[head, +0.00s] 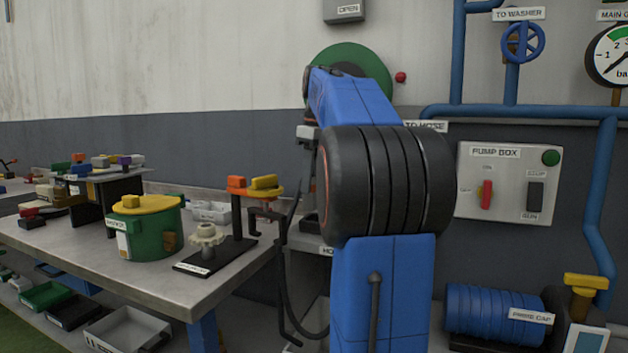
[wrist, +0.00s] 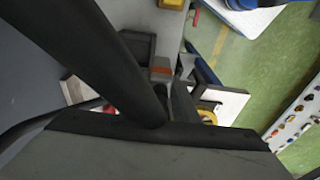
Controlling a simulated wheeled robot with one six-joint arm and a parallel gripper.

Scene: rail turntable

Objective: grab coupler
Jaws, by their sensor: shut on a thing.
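My gripper shows in the wrist view (wrist: 178,95) as dark parts seen at close range. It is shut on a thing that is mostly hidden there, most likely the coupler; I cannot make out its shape. A small orange-red piece and a yellow ring (wrist: 207,116) show beyond the dark parts. In the head view my blue arm with its black joint fills the middle and hides my gripper and whatever it holds. No coupler can be told apart clearly in the head view.
A workbench (head: 215,285) at left holds a green pot with a yellow lid (head: 152,228) and a stand with an orange and yellow top (head: 238,215). A pump box (head: 508,183) and blue pipes (head: 598,190) are on the wall at right. Green floor (wrist: 240,65) is clear in the wrist view.

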